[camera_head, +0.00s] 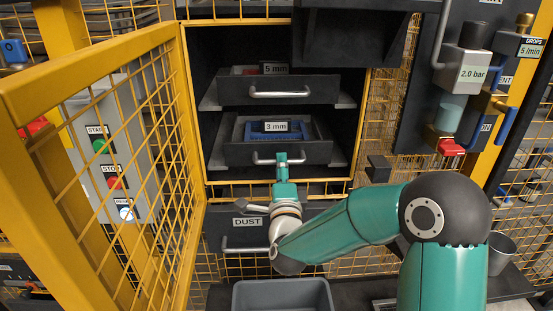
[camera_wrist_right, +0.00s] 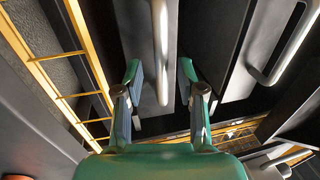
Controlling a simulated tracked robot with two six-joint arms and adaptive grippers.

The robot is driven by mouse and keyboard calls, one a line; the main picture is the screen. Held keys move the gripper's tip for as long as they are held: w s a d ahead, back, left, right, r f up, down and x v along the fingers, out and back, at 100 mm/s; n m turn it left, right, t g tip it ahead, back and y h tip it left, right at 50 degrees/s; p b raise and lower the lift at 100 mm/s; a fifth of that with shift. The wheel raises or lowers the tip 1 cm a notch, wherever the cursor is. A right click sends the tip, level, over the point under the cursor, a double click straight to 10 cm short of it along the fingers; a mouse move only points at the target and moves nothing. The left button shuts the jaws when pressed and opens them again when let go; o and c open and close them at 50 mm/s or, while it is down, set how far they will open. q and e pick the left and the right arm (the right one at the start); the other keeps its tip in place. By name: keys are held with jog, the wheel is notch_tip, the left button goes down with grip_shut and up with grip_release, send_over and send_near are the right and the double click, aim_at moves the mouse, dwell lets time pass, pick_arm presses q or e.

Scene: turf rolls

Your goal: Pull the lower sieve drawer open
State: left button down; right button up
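The lower sieve drawer (camera_head: 240,155), labelled "3 mm", is a dark tray with a blue part inside, under the "5 mm" drawer (camera_head: 235,90). Its pale bar handle (camera_head: 265,161) runs across its front. My right gripper (camera_head: 283,158) is at the middle of this handle, fingers pointing at the drawer front. In the right wrist view the green fingers (camera_wrist_right: 160,75) are apart, with a handle bar (camera_wrist_right: 160,40) running between them. Gaps show on both sides of the bar. My left gripper is not in view.
A yellow mesh door (camera_head: 180,120) stands open at the left. The dust drawer (camera_head: 225,235) with its own handle is below the cabinet opening, and a grey bin (camera_head: 283,295) stands in front. Valves and a red knob (camera_head: 451,148) are at the right.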

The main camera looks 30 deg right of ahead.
jog(key=shift+x, duration=1.2)
grip_shut()
